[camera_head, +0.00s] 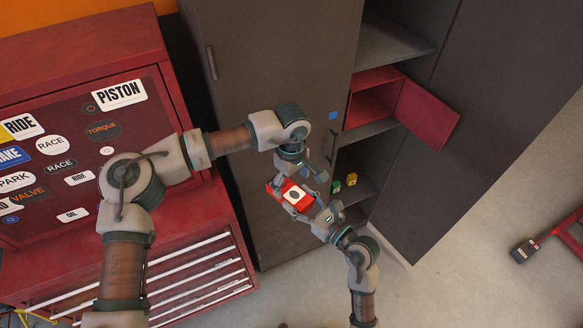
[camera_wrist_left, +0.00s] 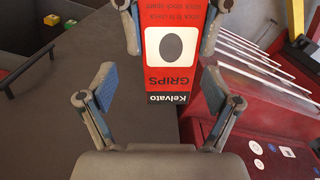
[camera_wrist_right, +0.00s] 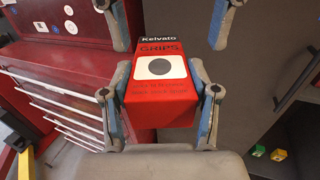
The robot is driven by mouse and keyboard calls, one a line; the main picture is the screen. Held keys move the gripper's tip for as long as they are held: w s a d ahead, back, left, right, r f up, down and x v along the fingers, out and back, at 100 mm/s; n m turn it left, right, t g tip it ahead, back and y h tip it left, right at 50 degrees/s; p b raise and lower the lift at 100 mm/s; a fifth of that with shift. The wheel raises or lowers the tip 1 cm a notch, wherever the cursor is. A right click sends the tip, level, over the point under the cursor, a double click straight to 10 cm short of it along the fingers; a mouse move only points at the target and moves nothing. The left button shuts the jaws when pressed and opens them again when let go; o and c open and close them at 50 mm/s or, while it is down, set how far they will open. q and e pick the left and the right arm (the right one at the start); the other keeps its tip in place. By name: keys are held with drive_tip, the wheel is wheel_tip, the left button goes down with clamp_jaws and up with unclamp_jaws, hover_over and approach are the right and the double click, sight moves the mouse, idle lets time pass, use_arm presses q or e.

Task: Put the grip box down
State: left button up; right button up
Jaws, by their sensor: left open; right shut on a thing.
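The grip box (camera_head: 297,196) is red with a white panel and a dark oval, and it is held in the air in front of the grey cabinet. My right gripper (camera_head: 312,207) is shut on it; the right wrist view shows the box (camera_wrist_right: 160,85) between the blue-padded fingers (camera_wrist_right: 160,105). My left gripper (camera_head: 300,175) is open close beside the box.
The grey cabinet (camera_head: 270,90) has an open section with shelves and a red compartment (camera_head: 373,100) with its red door (camera_head: 427,115) swung open. Small yellow and green boxes (camera_head: 345,182) stand on a lower shelf. A red tool chest (camera_head: 80,60) covered in stickers stands at left.

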sight(292, 188)
use_arm(q)
drive_tip(key=shift+d+f, duration=0.1)
drive_tip(key=shift+f, duration=1.5)
use_arm(e)
drive_tip(key=shift+d, duration=0.1)
use_arm(q)
drive_tip(key=c, duration=1.3)
use_arm(e)
drive_tip(key=shift+s+r, duration=0.1)
use_arm(q)
drive_tip(key=shift+d, duration=0.1)
drive_tip(key=shift+c, duration=0.2)
use_arm(e)
drive_tip(key=o, duration=1.4)
drive_tip(key=shift+o, duration=0.3)
